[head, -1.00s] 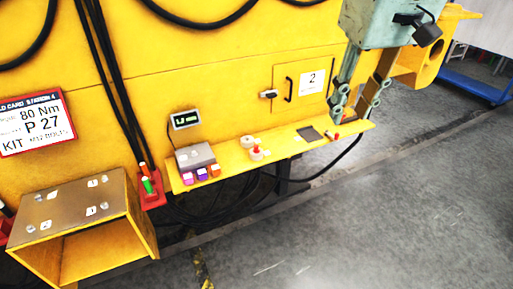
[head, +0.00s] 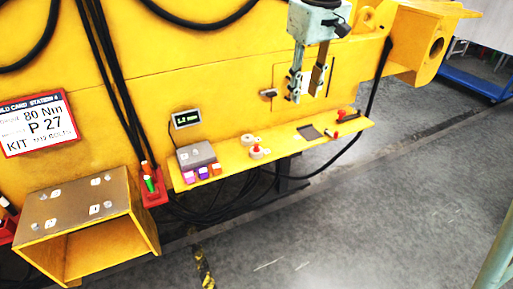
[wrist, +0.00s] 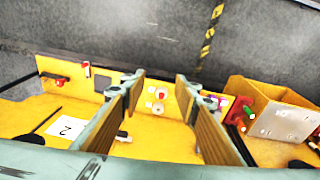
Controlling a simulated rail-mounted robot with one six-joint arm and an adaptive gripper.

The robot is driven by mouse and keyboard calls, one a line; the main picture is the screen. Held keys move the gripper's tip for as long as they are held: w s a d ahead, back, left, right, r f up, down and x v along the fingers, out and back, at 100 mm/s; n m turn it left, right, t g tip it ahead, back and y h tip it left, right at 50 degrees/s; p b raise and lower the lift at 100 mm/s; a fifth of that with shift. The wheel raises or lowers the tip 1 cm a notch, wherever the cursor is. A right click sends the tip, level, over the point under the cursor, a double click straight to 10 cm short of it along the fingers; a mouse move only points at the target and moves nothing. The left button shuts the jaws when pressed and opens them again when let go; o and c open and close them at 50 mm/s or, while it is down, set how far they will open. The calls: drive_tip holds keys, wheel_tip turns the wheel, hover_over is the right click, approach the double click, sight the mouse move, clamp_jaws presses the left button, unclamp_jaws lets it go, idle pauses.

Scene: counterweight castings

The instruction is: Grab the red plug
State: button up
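A small red plug-like piece (head: 257,149) stands on a pale round base (head: 256,155) on the yellow shelf. The red piece also shows in the wrist view (wrist: 160,94), between and beyond my fingertips. A second red item with a dark part (head: 348,117) lies near the shelf's right end; it also shows at the left in the wrist view (wrist: 61,81). Which one is the plug is too small to tell for sure. My gripper (head: 305,97) is open and empty, above and right of the pale base. Its two fingers frame the shelf in the wrist view (wrist: 158,78).
The yellow shelf (head: 280,148) also bears a grey box (head: 196,155), orange and purple blocks, another pale disc and a dark flat pad (head: 309,132). A yellow wall with a latch and black cables stands behind. An open yellow box (head: 143,222) is at left.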

drive_tip(key=w+a+f+n+p, duration=0.2)
drive_tip(key=w+a+f, duration=0.6)
drive_tip(key=w+f, duration=0.4)
drive_tip(key=n+g+p, duration=0.2)
drive_tip(key=n, duration=0.1)
hover_over(256, 144)
wheel_tip(256, 144, down, 13)
drive_tip(key=shift+s+r, duration=0.2)
drive_tip(key=shift+d, duration=0.1)
drive_tip(key=shift+f, duration=4.25)
drive_tip(key=shift+f, duration=0.2)
drive_tip(key=shift+f, duration=2.4)
